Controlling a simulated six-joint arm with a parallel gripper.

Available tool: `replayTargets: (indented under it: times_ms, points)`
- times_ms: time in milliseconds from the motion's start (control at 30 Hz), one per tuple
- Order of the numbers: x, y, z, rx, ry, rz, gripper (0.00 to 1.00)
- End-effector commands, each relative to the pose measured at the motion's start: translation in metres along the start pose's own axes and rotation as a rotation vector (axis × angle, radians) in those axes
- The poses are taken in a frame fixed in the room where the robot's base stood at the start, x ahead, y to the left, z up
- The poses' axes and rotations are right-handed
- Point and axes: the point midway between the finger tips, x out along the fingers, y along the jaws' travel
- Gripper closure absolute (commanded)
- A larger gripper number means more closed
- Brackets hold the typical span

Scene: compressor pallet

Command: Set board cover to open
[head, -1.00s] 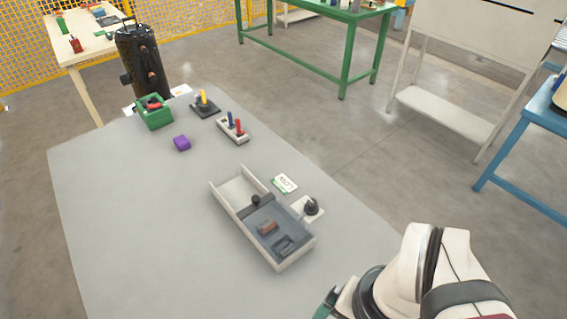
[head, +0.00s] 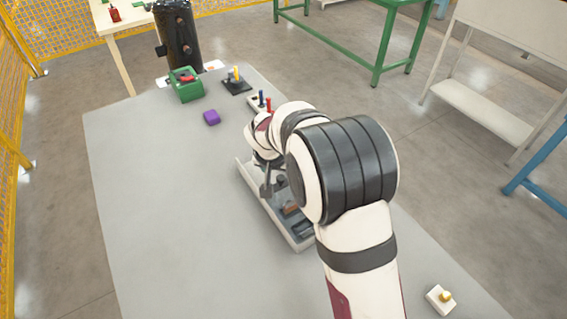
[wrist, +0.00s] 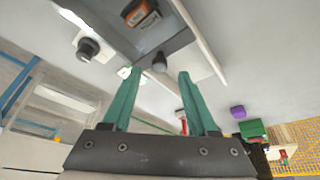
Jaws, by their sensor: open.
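The board housing, a long pale tray (head: 262,212), lies on the grey table and is partly hidden behind my arm. In the wrist view its pale wall (wrist: 203,45) and grey inside show, with an orange-brown part (wrist: 139,14) in it. A small dark knob (wrist: 160,62) stands up on the edge of a grey panel that seems to be the cover; I cannot tell how far it is open. My gripper (wrist: 158,72) is open, its green fingers on either side of the knob in the picture. I cannot tell whether they touch it.
A black knob on a white plate (wrist: 88,47) stands beside the tray. A purple block (head: 211,117), green box (head: 187,90), yellow-handled switch (head: 237,82) and red-and-blue peg block (head: 256,102) lie farther off. A white block with a yellow button (head: 440,298) is lower right. The table's left is clear.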

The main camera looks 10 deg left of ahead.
Motion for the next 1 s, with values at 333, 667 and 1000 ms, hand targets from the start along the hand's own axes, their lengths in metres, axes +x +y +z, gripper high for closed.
replayTargets:
  times_ms: [333,667,1000]
  points:
    - [0.033,0.001,-0.001,0.001,0.001,0.0,0.41]
    - [0.033,0.001,0.0,0.001,0.0,0.0,0.7]
    - [0.032,0.001,0.0,0.001,0.0,0.0,1.0]
